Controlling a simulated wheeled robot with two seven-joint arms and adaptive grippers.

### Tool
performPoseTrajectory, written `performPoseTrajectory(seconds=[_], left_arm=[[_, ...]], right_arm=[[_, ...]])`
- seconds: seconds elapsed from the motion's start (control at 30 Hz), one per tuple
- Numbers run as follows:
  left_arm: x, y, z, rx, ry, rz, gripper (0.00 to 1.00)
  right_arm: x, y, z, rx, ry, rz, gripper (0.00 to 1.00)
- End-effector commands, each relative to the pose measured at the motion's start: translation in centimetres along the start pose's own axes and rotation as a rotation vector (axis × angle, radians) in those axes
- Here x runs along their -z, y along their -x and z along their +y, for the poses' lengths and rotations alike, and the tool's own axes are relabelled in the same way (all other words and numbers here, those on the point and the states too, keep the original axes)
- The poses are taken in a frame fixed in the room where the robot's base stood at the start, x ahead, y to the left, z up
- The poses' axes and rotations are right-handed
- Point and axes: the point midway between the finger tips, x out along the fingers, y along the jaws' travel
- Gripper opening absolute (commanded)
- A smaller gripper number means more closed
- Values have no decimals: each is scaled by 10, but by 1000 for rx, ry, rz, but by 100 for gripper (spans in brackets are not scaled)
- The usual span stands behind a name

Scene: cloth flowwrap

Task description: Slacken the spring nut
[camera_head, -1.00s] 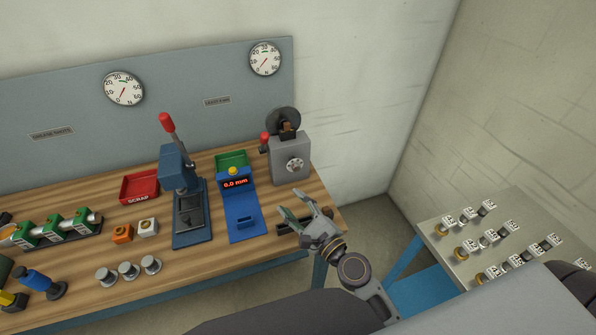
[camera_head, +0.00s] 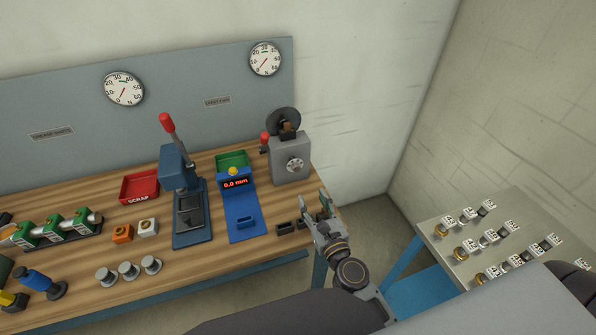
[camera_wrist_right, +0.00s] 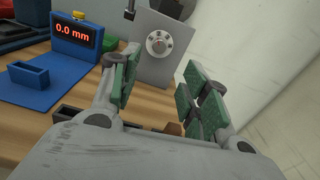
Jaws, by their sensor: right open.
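A grey box (camera_head: 290,160) with a black wheel (camera_head: 284,121) on top stands at the right end of the bench. A round silver knob with a dark centre (camera_head: 295,165) sits on its front face; it looks like the spring nut, though no label on it can be read. The knob also shows in the right wrist view (camera_wrist_right: 159,44), ahead of the fingers. My right gripper (camera_head: 318,208) is open and empty, with green finger pads, below and in front of the box, apart from the knob. My left gripper is not in view.
A blue gauge reading 0.0 mm (camera_head: 236,183) stands left of the box. A red-handled lever press (camera_head: 183,200) is further left. A dark holder (camera_head: 286,228) lies near the bench's front edge beside my right gripper. A side table (camera_head: 470,262) holds several small labelled parts.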

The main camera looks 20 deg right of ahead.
Motion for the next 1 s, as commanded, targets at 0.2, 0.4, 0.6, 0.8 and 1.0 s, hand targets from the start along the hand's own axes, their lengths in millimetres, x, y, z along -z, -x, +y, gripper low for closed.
performPoseTrajectory(seconds=[0.2, 0.4, 0.6, 0.8, 1.0], left_arm=[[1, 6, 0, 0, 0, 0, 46], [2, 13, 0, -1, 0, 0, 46], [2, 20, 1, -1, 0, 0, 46], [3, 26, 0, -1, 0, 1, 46], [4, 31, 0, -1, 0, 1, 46]], right_arm=[[-2, -9, 0, 0, 1, -1, 46], [-3, -22, 0, 0, 1, -2, 46], [-2, -36, 0, -1, 1, -1, 46], [-2, -51, 0, -1, 1, -2, 46], [-2, -65, 0, -1, 1, -1, 46]])
